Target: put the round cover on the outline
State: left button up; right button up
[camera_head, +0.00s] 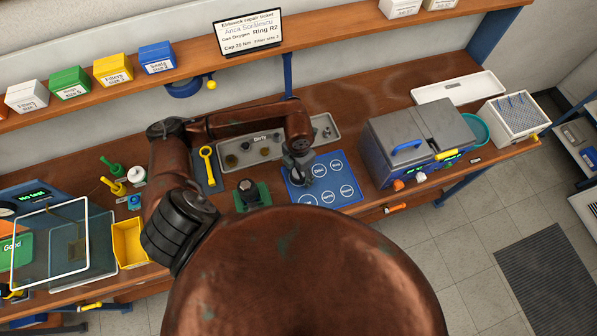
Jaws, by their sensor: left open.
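The blue mat (345,196) lies on the bench with several white outlines, some labelled in small print. My left gripper (299,174) is over the mat's left part, pointing down, open. A small grey round piece (319,170) shows on the mat just right of the fingers; I cannot tell whether it is the round cover. The gripper hides the outline at the mat's upper left. A grey tray marked "Dirty" (262,153) lies behind my arm with small round dark parts in it. My right gripper is not in view.
A dark part stands on a green block (250,192) left of the mat. A yellow wrench (207,165) lies left of the tray. A grey machine with a blue handle (408,148) stands right of the mat. A yellow bin (129,242) is at the left.

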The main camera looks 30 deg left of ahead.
aim_at(298, 173)
pick_arm(q)
notch_tip(298, 173, up, 12)
jog(key=b, duration=0.1)
jog(key=shift+r, duration=0.15)
jog(key=shift+s, duration=0.1)
dwell(0.4)
